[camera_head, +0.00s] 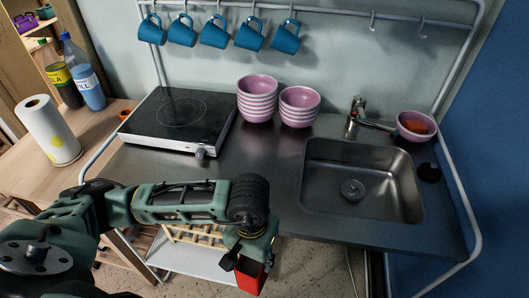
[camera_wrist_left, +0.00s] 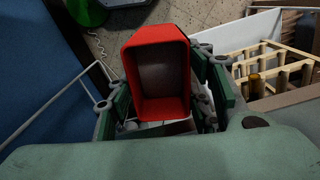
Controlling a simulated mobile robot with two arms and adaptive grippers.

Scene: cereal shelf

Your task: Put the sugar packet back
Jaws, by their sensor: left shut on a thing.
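A red box-like packet (camera_head: 253,281), likely the sugar packet, hangs low in front of the counter in the head view. My left gripper (camera_head: 246,262) is shut on it. In the left wrist view the red packet (camera_wrist_left: 180,35) sits between the green fingers, and its near end shows a dark brown-grey middle inside a red rim. No lettering is readable on it. The lower part of the packet is cut off or hidden in the head view. My right gripper does not show in either view.
A white shelf (camera_head: 207,262) with a wooden rack (camera_head: 190,236) lies below the counter. The rack also shows in the wrist view (camera_wrist_left: 270,62). On the counter stand a cooktop (camera_head: 180,115), pink bowls (camera_head: 257,100) and a sink (camera_head: 362,178). The counter's front middle is bare.

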